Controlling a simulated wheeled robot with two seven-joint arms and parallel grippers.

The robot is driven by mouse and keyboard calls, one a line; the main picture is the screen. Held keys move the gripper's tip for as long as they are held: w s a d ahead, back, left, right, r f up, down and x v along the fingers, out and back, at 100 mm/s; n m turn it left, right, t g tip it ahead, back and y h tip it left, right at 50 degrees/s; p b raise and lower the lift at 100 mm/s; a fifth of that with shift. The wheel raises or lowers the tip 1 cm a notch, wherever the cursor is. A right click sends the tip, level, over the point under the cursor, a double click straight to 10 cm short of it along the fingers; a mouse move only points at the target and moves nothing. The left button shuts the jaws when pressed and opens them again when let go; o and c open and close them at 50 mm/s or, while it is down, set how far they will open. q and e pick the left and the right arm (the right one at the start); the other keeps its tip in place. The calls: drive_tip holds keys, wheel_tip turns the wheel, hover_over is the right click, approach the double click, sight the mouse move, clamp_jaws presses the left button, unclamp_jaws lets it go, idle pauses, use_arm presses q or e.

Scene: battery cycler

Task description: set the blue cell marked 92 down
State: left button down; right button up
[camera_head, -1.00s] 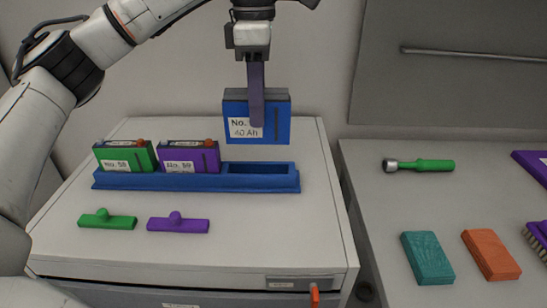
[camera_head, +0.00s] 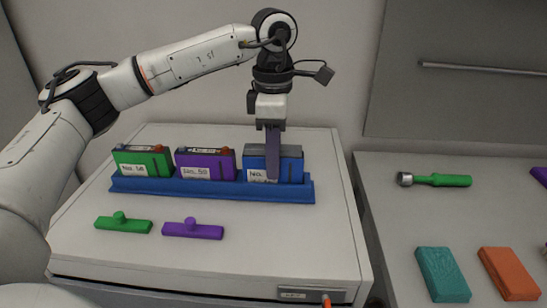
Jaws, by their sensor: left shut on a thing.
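The blue cell (camera_head: 290,165) stands upright in the right-hand slot of the blue rack (camera_head: 215,190), on top of the white cabinet. Its label reads "No." and the rest is hidden by a finger, so I cannot read the number. My left gripper (camera_head: 272,165) comes down from above and is shut on the blue cell. A green cell (camera_head: 143,161) and a purple cell (camera_head: 206,163) stand in the other slots to its left. My right gripper is not in view.
A green bar with a knob (camera_head: 123,225) and a purple one (camera_head: 193,230) lie in front of the rack. On the right-hand surface are a green-handled tool (camera_head: 436,180), a teal block (camera_head: 443,274) and an orange block (camera_head: 509,273).

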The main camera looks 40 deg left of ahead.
use_arm(q)
drive_tip(key=c, duration=1.5)
unclamp_jaws()
drive_tip(key=shift+f, duration=0.1)
drive_tip(key=shift+c, duration=0.2)
wheel_tip(320, 180, up, 12)
drive_tip(key=shift+r+p, duration=0.15)
drive_tip(key=shift+p, duration=0.4)
